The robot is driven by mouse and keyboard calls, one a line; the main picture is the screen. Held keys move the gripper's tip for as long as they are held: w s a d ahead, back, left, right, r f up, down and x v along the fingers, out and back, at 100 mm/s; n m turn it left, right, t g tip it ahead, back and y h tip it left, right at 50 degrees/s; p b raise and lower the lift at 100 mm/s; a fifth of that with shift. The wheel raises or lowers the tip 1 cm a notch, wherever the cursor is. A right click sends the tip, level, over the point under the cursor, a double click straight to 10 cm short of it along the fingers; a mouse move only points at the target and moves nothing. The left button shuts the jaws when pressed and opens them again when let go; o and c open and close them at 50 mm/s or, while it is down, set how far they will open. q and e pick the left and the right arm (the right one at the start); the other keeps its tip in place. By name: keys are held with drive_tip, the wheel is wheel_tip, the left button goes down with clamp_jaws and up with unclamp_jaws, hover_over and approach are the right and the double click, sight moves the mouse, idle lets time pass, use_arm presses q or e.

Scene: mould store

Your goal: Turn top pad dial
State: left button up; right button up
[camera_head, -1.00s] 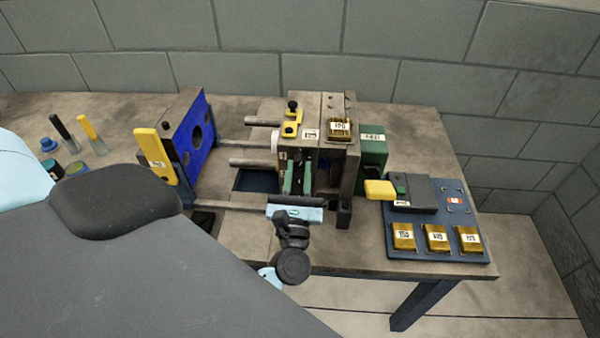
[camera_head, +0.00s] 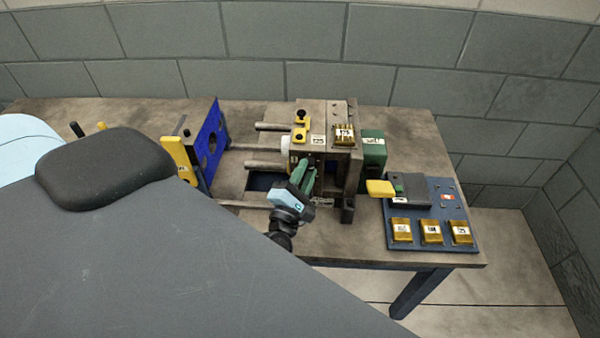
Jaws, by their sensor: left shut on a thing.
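The mould block (camera_head: 340,172) stands on the table, with guide rods running left from it. My right gripper is out of view.
A blue plate (camera_head: 213,142) with a yellow handle (camera_head: 179,158) stands left of the rods. A blue board (camera_head: 433,239) with several brass blocks and a yellow-ended tool (camera_head: 380,188) lies right. My grey arm covers the lower left.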

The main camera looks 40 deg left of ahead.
use_arm(q)
drive_tip(key=shift+r+m+h+p, duration=0.3)
drive_tip(key=shift+m+h+p, duration=0.15)
drive_tip(key=shift+m, duration=0.65)
drive_tip(key=shift+m+g, duration=0.3)
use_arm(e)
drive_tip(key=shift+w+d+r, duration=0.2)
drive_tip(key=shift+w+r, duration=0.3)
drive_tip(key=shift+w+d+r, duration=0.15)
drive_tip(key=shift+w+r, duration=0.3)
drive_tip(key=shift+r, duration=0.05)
use_arm(q)
drive_tip(key=shift+f+m, duration=0.15)
drive_tip(key=shift+m, duration=0.15)
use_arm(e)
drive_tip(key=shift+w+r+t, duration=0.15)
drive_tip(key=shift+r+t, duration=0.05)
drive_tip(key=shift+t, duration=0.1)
use_arm(q)
drive_tip(key=o, duration=1)
drive_tip(key=shift+s, duration=0.15)
